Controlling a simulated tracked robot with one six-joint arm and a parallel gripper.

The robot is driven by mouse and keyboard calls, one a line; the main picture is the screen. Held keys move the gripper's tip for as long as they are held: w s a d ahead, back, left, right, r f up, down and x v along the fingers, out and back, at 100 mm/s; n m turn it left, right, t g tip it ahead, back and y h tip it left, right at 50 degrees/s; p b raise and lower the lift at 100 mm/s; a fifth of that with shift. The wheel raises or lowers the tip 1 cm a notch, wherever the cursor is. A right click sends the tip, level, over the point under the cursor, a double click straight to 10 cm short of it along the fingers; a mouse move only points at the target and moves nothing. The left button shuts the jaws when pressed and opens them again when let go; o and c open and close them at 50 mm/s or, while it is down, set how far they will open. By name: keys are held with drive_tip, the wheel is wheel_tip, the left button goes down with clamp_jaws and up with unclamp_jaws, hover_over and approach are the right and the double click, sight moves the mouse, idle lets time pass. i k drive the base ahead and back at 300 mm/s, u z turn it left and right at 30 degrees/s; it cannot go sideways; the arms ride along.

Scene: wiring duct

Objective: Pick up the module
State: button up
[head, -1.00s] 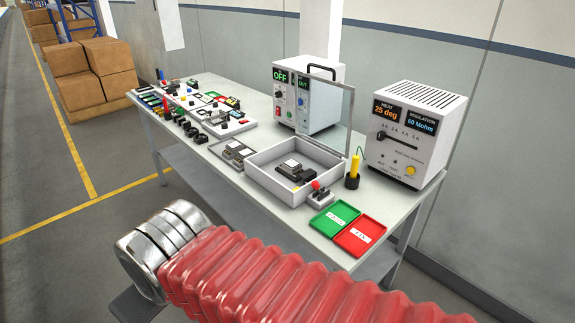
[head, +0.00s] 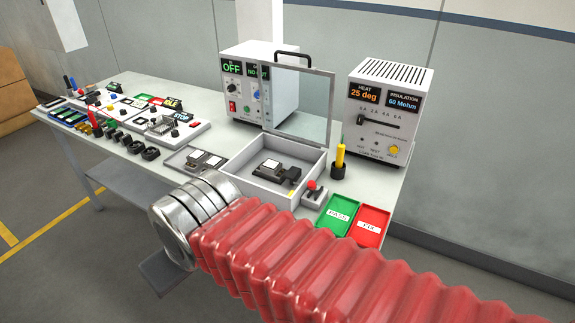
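The task's module is not marked, and I cannot tell which piece it is. A small grey and black module (head: 272,166) sits inside a white open-topped box (head: 257,187) with its clear lid raised. More flat grey and black modules (head: 205,160) lie in a shallow grey tray (head: 176,163) left of the box. My arm, with red bellows and silver rings, crosses the lower part of the head view in front of the table. My gripper's fingers are not visible.
The table (head: 205,125) also carries an OFF power unit (head: 259,85), a heat and insulation tester (head: 384,115), a red-knobbed switch (head: 313,192), a yellow-handled tool in a black holder (head: 339,161), and green (head: 338,215) and red (head: 369,225) trays. Several small parts crowd the left end.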

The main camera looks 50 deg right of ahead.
sight(272, 169)
drive_tip(key=z, duration=0.4)
drive_tip(key=i, duration=0.55)
drive_tip(key=z, duration=0.5)
drive_tip(key=i, duration=0.65)
